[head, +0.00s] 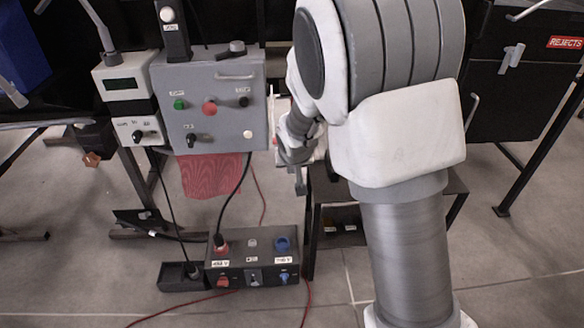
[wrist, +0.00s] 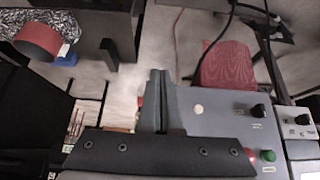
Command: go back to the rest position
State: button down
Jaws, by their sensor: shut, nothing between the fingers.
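My gripper (wrist: 160,78) shows in the wrist view with its two grey fingers together and nothing between them. In the head view my gripper (head: 300,186) hangs to the right of the grey control panel (head: 212,100), partly hidden by my own arm. The panel carries green, red and black knobs and a white button. In the wrist view the panel (wrist: 215,122) lies just right of my fingers. I cannot tell whether they touch it.
A dark socket box (head: 253,262) with red and blue plugs stands on the floor below the panel. A black low table (head: 330,190) is behind my arm. A red cloth (head: 212,175) hangs under the panel. A black bin labelled REJECTS (head: 512,85) is at right.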

jog(key=s+d+r, duration=0.4)
jog(key=s+r, duration=0.4)
jog(key=s, duration=0.2)
jog(key=s+d+r, duration=0.4)
jog(key=s+r, duration=0.5)
jog(key=s, duration=0.1)
jog(key=s+d+g, duration=0.1)
jog(key=s+d, duration=0.1)
jog(key=s, duration=0.9)
notch_tip(320, 180, up, 22)
jog(key=p, duration=2.1)
jog(key=shift+w+a+f, duration=0.15)
jog(key=shift+a+f, duration=0.05)
jog(key=shift+a, duration=0.1)
